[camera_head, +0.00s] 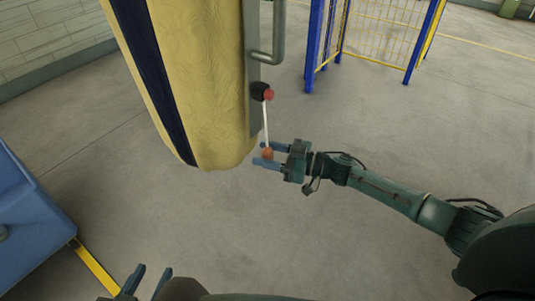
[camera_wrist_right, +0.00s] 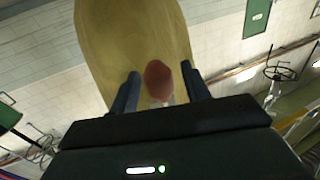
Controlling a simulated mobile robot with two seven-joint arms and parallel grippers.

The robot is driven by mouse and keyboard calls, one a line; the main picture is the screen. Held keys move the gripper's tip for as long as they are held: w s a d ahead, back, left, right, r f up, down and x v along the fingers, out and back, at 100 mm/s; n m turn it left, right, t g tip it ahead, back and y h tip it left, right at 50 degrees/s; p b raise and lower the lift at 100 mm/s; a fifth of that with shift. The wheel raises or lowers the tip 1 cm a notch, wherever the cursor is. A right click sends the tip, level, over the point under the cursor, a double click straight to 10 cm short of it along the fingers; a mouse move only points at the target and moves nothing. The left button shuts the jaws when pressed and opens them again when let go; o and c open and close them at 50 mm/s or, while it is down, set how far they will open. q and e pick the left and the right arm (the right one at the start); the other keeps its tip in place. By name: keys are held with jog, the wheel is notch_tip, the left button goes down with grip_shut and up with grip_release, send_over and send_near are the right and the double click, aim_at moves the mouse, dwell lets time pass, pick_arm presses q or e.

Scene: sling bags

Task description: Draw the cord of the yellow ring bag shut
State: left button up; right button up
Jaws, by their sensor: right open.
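The yellow bag (camera_head: 205,85) with a dark navy stripe hangs at the upper left of centre in the head view. A white cord (camera_head: 265,125) runs down beside it from a black piece with a red knob (camera_head: 265,92) to an orange-red ball (camera_head: 267,154). My right gripper (camera_head: 266,155) is open, its fingers on either side of the ball. In the right wrist view the ball (camera_wrist_right: 159,80) sits between the separated fingers, with the yellow bag (camera_wrist_right: 130,35) behind it. My left gripper (camera_head: 148,279) is open and empty at the bottom left. The bag's mouth is not in view.
A grey post with a handle (camera_head: 279,40) stands right beside the bag. A blue block-like object (camera_head: 30,225) is at the left edge. A blue and yellow mesh frame (camera_head: 375,35) stands at the back. The grey floor between is clear.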

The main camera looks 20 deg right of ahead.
jog(key=p+v, duration=0.1)
jog(key=v, duration=1.2)
jog(key=shift+s, duration=0.1)
